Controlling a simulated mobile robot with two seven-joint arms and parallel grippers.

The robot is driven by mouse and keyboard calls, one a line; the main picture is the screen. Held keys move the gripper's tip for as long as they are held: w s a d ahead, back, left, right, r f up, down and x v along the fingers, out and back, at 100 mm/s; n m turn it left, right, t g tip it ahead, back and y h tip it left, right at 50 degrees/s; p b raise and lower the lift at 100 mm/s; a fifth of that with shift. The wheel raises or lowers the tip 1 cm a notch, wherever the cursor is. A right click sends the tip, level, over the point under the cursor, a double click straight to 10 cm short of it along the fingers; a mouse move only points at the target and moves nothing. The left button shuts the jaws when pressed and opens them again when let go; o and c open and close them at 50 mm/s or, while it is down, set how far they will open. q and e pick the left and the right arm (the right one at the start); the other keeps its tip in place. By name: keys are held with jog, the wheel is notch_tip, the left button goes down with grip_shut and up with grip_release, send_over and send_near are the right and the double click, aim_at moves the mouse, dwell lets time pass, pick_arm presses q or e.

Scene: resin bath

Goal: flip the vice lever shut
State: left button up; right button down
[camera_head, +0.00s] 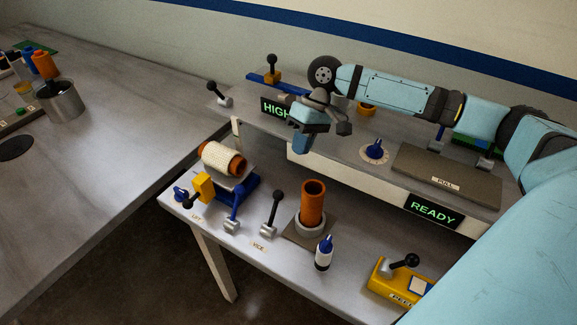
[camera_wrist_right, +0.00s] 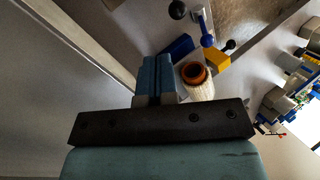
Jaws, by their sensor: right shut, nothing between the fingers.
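The vice lever (camera_head: 273,210) stands nearly upright on a grey base by the VICE label (camera_head: 258,246), its black ball knob on top. The blue vice (camera_head: 240,197) is left of it and holds a cream-wrapped orange tube (camera_head: 222,160). My right gripper (camera_head: 302,146) is shut and empty, above and behind the lever, apart from it. In the right wrist view, its blue fingers (camera_wrist_right: 155,72) are together, near the wrapped tube (camera_wrist_right: 198,95) in the picture. A black knob (camera_wrist_right: 177,10) shows at the top there; I cannot tell whether it is the vice lever's. My left gripper is not in view.
A yellow box (camera_head: 390,279) is at the right. A raised shelf (camera_head: 375,150) with knobs and READY display (camera_head: 432,209) runs behind. The shelf front between the lever and pipe is clear.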

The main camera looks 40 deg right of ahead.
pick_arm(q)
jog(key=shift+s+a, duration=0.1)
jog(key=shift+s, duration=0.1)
pick_arm(e)
jog(key=x, duration=0.9)
jog(key=shift+s+a+f, duration=0.2)
jog(key=shift+a+f, duration=0.05)
jog(key=shift+a, duration=0.1)
